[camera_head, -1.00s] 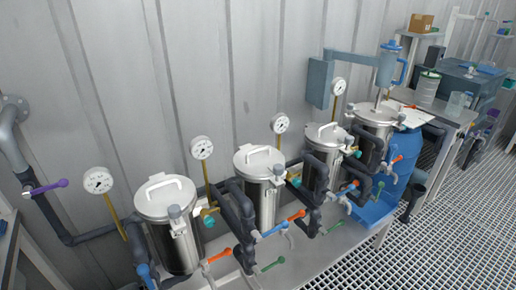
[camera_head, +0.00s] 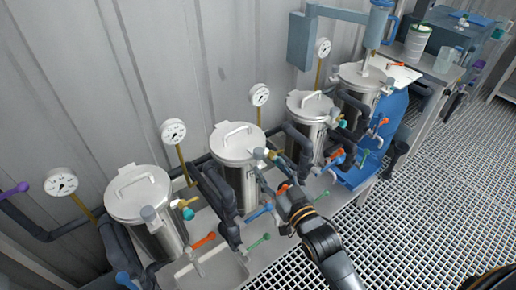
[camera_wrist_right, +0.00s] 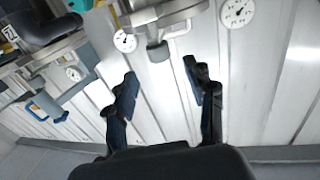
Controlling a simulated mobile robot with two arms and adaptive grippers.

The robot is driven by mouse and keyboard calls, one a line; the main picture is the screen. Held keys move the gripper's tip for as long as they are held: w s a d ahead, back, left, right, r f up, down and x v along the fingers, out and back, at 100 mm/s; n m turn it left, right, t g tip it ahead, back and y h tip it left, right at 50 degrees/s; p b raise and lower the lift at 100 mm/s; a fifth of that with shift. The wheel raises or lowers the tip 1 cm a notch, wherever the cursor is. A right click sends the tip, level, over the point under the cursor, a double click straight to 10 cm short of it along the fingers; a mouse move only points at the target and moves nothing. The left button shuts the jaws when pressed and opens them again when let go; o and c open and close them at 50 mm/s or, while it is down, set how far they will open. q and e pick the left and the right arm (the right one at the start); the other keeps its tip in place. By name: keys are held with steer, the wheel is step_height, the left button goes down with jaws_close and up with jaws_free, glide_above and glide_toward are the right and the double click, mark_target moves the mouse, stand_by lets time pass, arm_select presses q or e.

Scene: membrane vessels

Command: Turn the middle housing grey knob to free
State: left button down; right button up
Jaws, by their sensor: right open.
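The middle steel housing (camera_head: 236,172) stands on the bench between two like it, with a handled lid. Its grey knob (camera_head: 259,153) is at the front right edge of the lid. My right gripper (camera_head: 267,180) reaches in from the lower right, just in front of and below this knob. In the right wrist view, the two dark fingers (camera_wrist_right: 159,72) are apart with nothing between the tips. A grey knob (camera_wrist_right: 158,52) sits beyond the tips, below a lid rim, and looks apart from them. My left gripper is not in view.
The left housing (camera_head: 140,190) and right housing (camera_head: 308,106) flank the middle one. Dark pipes (camera_head: 218,195) and a blue lever (camera_head: 260,212), orange lever (camera_head: 204,239) and green lever (camera_head: 258,243) crowd the front. The grating floor (camera_head: 430,190) at right is clear.

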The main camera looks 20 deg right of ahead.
mark_target(262, 156)
steer(key=w, duration=0.5)
steer(key=w+a+p, duration=0.1)
steer(key=w, duration=0.1)
steer(key=shift+w+a, duration=0.1)
steer(key=shift+w, duration=0.3)
jaws_close()
